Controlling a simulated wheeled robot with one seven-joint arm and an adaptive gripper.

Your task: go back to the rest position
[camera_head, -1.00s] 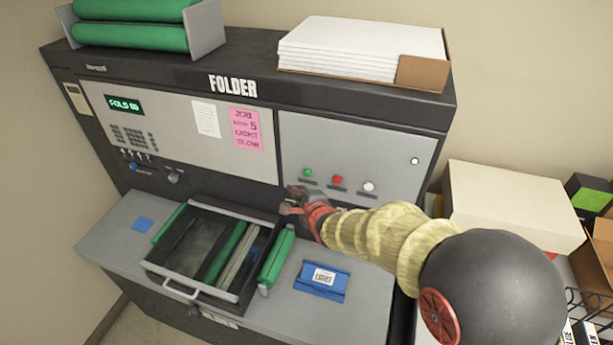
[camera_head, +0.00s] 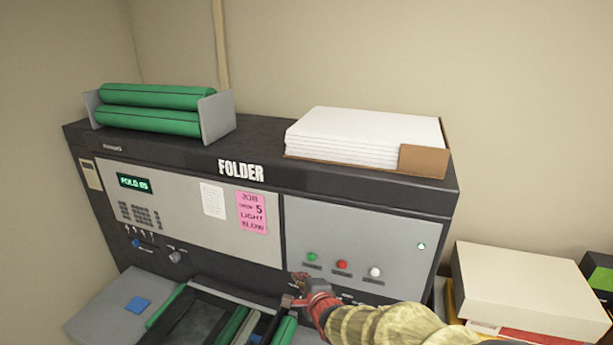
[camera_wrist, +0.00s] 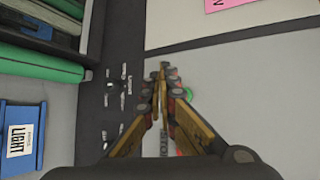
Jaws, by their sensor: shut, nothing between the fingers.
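My gripper (camera_head: 297,294) is shut and empty in front of the folder machine (camera_head: 205,206), just below the panel with the green, red and white buttons. In the wrist view my gripper (camera_wrist: 162,80) shows with its fingers together, over the edge between the dark strip and the light panel. The fingers partly hide the green button (camera_wrist: 187,94). I cannot tell whether the fingertips touch the machine.
The open tray (camera_head: 190,318) with green rollers lies below and left of my gripper. A blue block labelled LIGHT (camera_wrist: 22,139) lies nearby. Paper (camera_head: 362,136) and green rollers (camera_head: 155,97) sit on top of the machine. Boxes (camera_head: 530,290) stand at the right.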

